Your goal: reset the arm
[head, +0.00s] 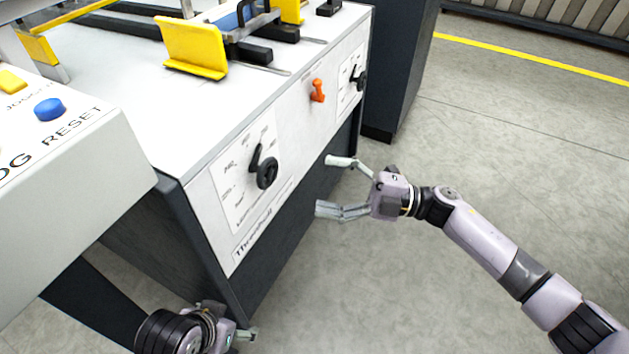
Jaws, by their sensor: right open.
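My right gripper (331,185) is in front of the machine's white side panel (297,130), low and to the right of the black rotary knob. Its two pale fingers are spread wide with nothing between them. I cannot tell whether the fingertips touch the machine. My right arm reaches in from the lower right corner. My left gripper (242,338) is at the bottom edge, below the machine's near corner. Only part of it shows, so its jaws cannot be judged.
The panel carries a black knob (266,172), an orange switch (317,90) and a second black knob (360,78). A control box (75,190) with a blue button (49,109) juts in at left. Yellow guides (194,47) stand on top. The floor at right is clear.

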